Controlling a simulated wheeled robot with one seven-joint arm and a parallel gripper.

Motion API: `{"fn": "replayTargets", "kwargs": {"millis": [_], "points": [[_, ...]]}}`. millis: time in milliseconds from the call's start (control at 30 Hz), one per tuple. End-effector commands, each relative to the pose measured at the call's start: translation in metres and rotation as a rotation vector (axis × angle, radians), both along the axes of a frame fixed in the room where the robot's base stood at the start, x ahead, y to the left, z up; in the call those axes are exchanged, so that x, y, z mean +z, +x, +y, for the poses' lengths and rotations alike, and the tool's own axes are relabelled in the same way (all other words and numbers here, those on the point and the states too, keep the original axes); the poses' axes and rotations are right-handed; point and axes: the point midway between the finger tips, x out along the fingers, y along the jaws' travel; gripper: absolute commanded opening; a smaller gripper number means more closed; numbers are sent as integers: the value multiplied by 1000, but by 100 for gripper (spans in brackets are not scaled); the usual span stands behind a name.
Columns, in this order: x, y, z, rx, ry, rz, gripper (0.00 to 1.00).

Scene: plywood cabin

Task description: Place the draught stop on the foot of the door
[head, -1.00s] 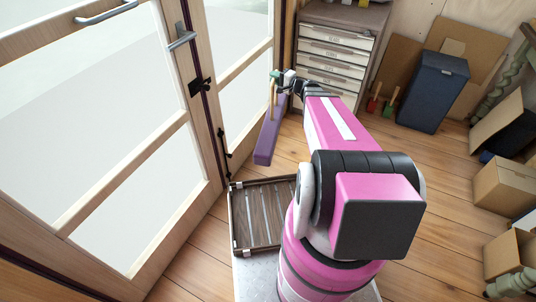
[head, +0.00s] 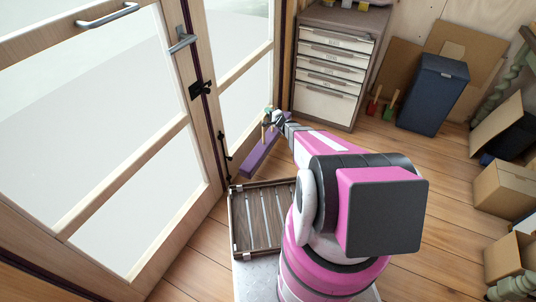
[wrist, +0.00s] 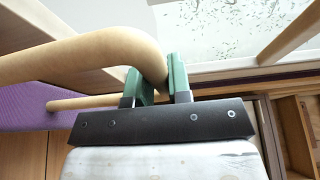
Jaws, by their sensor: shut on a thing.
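The draught stop (head: 258,158) is a long purple bar with a pale wooden handle. In the head view it is low beside the foot of the door's far leaf (head: 247,110), lying roughly along it. I cannot tell if it touches the door or the floor. My gripper (head: 272,120) is above its far part. In the wrist view, the green fingers of my gripper (wrist: 158,82) are shut on the wooden handle (wrist: 75,55), and purple (wrist: 25,112) shows at the left. The near glazed door leaf (head: 110,130) stands at the left.
A dark wooden tray (head: 236,222) with metal strips is at my front left. A drawer cabinet (head: 330,65) stands beyond my gripper. A blue bin (head: 433,95) and cardboard boxes (head: 503,187) stand at the right. Plank floor between is clear.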

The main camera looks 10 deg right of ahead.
Motion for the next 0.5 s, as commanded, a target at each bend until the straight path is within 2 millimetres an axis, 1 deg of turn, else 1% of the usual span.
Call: {"fn": "replayTargets", "kwargs": {"millis": [167, 400, 500], "points": [[-15, 2, 0, -3, 2, -3, 0], [-52, 3, 0, -2, 2, -3, 0], [-62, 2, 0, -2, 2, -3, 0]]}}
